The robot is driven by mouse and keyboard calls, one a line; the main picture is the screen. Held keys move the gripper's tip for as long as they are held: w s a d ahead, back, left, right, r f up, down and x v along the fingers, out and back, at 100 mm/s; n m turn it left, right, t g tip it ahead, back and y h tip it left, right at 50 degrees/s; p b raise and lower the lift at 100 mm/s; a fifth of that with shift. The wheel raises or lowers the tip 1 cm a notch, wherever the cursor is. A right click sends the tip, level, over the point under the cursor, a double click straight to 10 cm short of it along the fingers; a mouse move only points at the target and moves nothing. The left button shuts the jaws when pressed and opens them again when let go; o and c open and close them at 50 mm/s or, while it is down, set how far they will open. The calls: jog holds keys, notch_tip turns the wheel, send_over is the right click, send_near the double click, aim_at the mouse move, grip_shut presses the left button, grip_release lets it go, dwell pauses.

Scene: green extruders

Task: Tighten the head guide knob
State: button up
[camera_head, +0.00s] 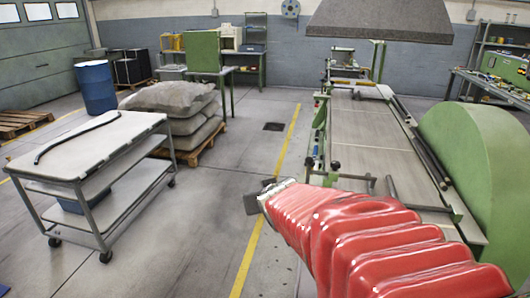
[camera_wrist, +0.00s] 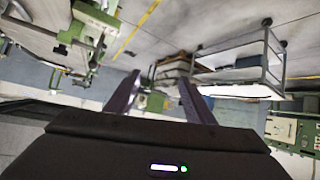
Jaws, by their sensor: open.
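I cannot pick out the head guide knob with certainty in either view. A long machine with a grey bed (camera_head: 375,130) and green frame parts stands right of centre in the head view. Small dark fittings and rods (camera_head: 333,166) sit along its left side and near end. My gripper (camera_head: 257,197), at the end of my red-sleeved arm, is over the floor left of the machine, apart from it. In the wrist view my gripper (camera_wrist: 158,80) shows two spread fingers with nothing held between them. Green machine parts (camera_wrist: 92,18) appear at upper left there.
A grey cart (camera_head: 85,148) holding a black curved hose stands at left. Stacked sacks (camera_head: 180,105) on a pallet and a blue barrel (camera_head: 96,87) are behind it. A large green rounded housing (camera_head: 480,165) stands at right. Floor around the yellow line is clear.

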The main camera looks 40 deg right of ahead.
jog(key=d+f+m+t+h, duration=0.1)
jog(key=d+f+t+h, duration=0.15)
jog(key=d, duration=1.25)
jog(key=m+t+h, duration=0.2)
jog(key=t+h, duration=0.1)
send_near(337, 166)
jog(key=s, duration=0.2)
jog(key=shift+w+a+r+g, duration=0.2)
jog(key=shift+w+a+g, duration=0.05)
jog(key=shift+a, duration=0.25)
jog(key=x, duration=1.4)
jog(key=shift+a+f, duration=0.15)
jog(key=c, duration=1)
